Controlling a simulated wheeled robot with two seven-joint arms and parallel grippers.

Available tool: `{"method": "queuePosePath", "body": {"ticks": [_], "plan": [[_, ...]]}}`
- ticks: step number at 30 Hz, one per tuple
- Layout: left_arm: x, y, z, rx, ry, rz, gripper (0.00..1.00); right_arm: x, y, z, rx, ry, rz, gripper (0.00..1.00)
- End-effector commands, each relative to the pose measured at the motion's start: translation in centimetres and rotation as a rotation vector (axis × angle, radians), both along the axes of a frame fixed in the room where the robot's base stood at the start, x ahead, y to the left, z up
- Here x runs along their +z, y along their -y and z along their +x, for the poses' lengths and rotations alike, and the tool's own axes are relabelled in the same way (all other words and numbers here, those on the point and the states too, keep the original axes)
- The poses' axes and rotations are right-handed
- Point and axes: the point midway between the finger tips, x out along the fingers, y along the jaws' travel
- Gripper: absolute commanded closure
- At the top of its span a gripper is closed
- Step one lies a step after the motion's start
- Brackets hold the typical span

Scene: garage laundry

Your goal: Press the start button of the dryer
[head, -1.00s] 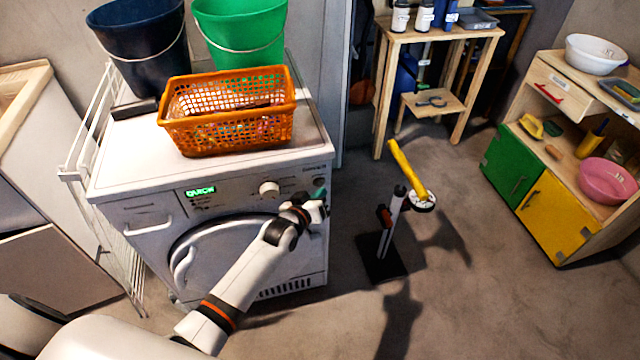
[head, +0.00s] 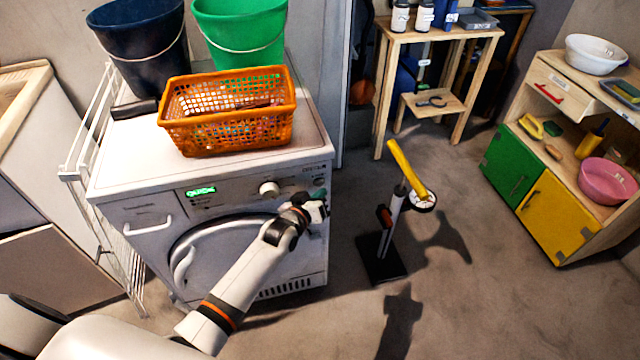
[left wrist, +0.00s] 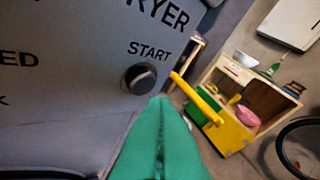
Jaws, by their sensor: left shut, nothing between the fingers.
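The white dryer (head: 145,240) stands at the left with its round door closed. Its green display (head: 201,191) is lit, with lettering too small to read surely. The start button (left wrist: 140,78) is a dark round knob under the word START in the left wrist view. My left gripper (head: 320,194) is at the right end of the dryer's control panel. Its green fingers (left wrist: 161,104) are shut and empty, with their tips just below and right of the button. I cannot tell whether they touch it. My right gripper is not in view.
An orange basket (head: 226,138), a dark blue bucket (head: 140,50) and a green bucket (head: 240,32) stand on the dryer. A black stand with a yellow bar (head: 408,170) is on the floor to the right. Open floor lies between it and the yellow-doored cabinet (head: 556,222).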

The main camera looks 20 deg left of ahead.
Motion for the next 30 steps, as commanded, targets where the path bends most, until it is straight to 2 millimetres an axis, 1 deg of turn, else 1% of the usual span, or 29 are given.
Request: {"method": "queuePosePath", "body": {"ticks": [11,19,30], "plan": [[0.01,-0.03,0.03,0.000,0.000,0.000,1.00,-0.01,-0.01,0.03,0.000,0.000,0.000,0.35],[0.06,-0.49,0.69,0.000,0.001,0.002,1.00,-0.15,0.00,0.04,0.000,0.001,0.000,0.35],[0.03,-0.50,0.72,0.000,0.000,0.000,1.00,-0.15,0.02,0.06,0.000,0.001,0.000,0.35]]}}
